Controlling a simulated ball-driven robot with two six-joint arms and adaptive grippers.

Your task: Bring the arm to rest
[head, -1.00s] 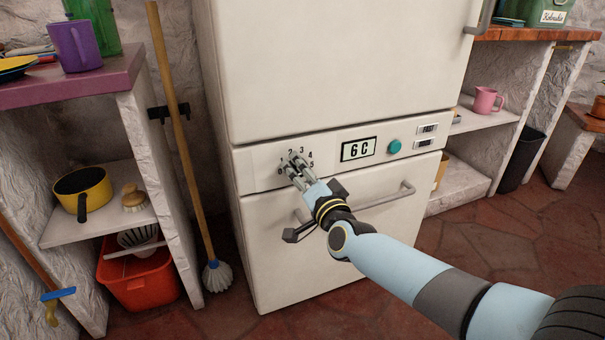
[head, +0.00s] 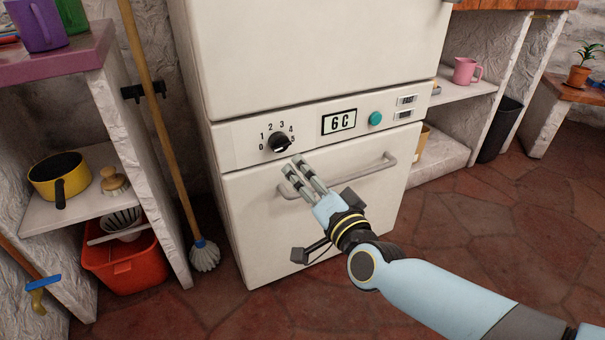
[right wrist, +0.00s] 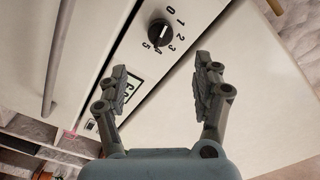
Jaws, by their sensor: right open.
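My right arm (head: 440,295) reaches in from the lower right of the head view. My right gripper (head: 293,168) is open and empty. Its fingertips are just below the black dial (head: 279,142) on the fridge's control panel, apart from it. In the right wrist view the two fingers (right wrist: 162,75) stand wide apart, and the dial (right wrist: 160,33) shows beyond them with nothing between the fingers. The dial is ringed by the numbers 0 to 5. My left gripper is not in view.
The white fridge (head: 310,60) stands close in front, with a display (head: 339,121) reading "6 C", a teal button (head: 375,118) and a drawer handle (head: 370,168) sticking out near my gripper. Open tiled floor (head: 460,220) lies to the right.

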